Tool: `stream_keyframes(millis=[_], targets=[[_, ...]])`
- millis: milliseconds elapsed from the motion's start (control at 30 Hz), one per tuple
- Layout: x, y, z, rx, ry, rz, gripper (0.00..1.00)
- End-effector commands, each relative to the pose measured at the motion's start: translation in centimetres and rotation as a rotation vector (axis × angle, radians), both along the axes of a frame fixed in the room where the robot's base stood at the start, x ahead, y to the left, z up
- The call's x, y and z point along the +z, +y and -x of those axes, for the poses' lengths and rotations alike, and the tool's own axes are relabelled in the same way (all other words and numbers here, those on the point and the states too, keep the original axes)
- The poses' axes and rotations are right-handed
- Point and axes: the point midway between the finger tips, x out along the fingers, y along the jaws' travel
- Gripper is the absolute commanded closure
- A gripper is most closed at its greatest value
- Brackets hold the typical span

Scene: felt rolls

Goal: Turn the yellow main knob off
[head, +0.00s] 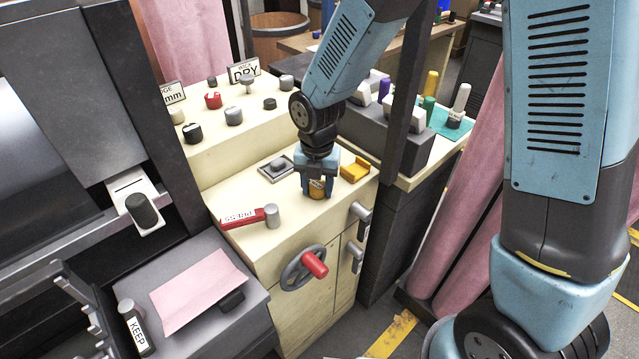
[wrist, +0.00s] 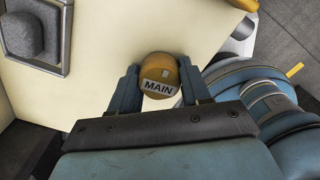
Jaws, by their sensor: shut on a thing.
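The yellow main knob (head: 317,189) stands on the cream cabinet top (head: 240,243), low between my gripper's fingers in the head view. In the wrist view the knob (wrist: 160,78) shows its round top with a white label reading MAIN and a small pale mark. My gripper (head: 318,182) points down over it, and its two fingers (wrist: 160,90) sit on either side of the knob, shut on it. The lower sides of the knob are partly hidden by the fingers.
A grey button on a square plate (head: 277,168) lies left of the knob, and a yellow bracket (head: 355,170) lies right. Several knobs stand behind.

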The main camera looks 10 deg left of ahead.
Motion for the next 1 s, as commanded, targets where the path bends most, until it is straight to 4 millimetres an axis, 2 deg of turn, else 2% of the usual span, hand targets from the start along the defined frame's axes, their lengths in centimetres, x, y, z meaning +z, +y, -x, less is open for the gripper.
stream_keyframes(millis=[33,100,267,800,1000], targets=[[0.01,0.01,-0.01,0.000,0.000,0.000,0.88],[0.02,0.01,-0.01,0.000,0.000,0.000,0.95],[0.01,0.00,-0.01,0.040,0.000,0.000,0.96],[-0.06,-0.05,-0.08,0.608,0.000,-0.001,0.96],[-0.06,0.00,-0.07,0.768,-0.001,-0.001,0.96]])
